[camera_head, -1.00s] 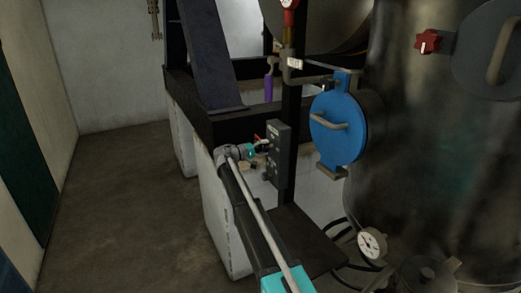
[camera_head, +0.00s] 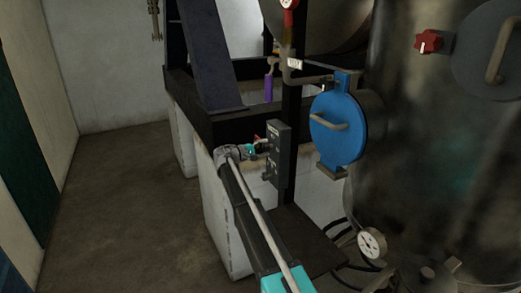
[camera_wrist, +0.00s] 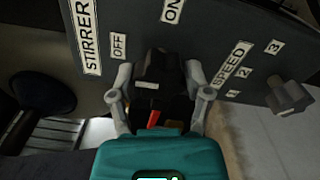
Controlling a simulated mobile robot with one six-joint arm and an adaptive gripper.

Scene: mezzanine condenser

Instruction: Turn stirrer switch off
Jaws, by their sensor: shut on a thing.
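The stirrer switch (camera_wrist: 158,66) is a dark knob with a pale mark, on a dark grey panel (camera_wrist: 217,38). In the wrist view a STIRRER label (camera_wrist: 85,35), an OFF label (camera_wrist: 119,46) and an ON label (camera_wrist: 172,9) lie around it. My gripper (camera_wrist: 160,80) has one finger on each side of the knob and is shut on it. Its fingers and body hide part of the knob, so I cannot tell for certain which label it points at. In the head view my gripper (camera_head: 258,148) is at the left side of the control box (camera_head: 278,160).
A SPEED label (camera_wrist: 231,68) and a second knob (camera_wrist: 290,96) sit right of the switch in the wrist view. In the head view a blue round hatch (camera_head: 337,128) and a large dark vessel (camera_head: 430,150) stand to the right. Bare floor (camera_head: 120,200) lies to the left.

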